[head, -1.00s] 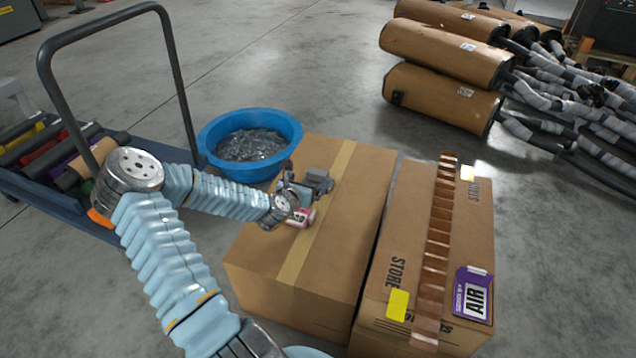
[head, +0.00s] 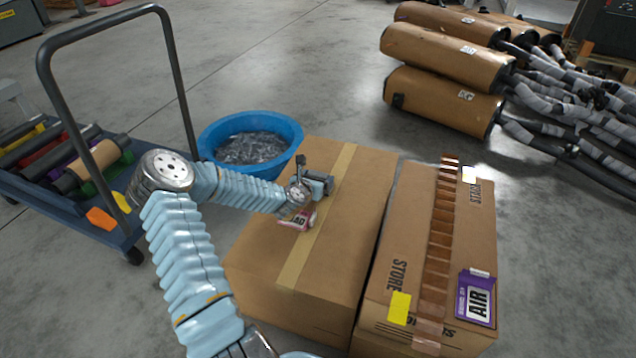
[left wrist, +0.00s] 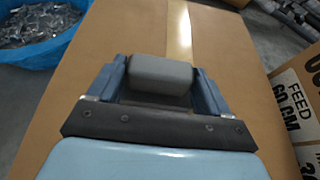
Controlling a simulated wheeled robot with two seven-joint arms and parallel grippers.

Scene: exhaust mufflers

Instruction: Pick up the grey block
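The grey block (head: 318,183) lies on top of the left cardboard box (head: 345,225), near its tape strip. In the left wrist view the block (left wrist: 161,73) sits at the fingertips, between the two blue fingers. My left gripper (head: 300,188) is low over the box, beside the block in the head view. Its fingers (left wrist: 161,82) are wide apart, one on each side of the block, with at most a thin gap at each side. The block's lower part is hidden. My right gripper is in neither view.
A blue tub (head: 250,143) of metallic pieces stands behind the left box. A second box (head: 410,240) with copper-coloured strips and a purple label stands at right. A blue cart (head: 110,225) is at left. Wrapped mufflers (head: 445,70) lie at the back right.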

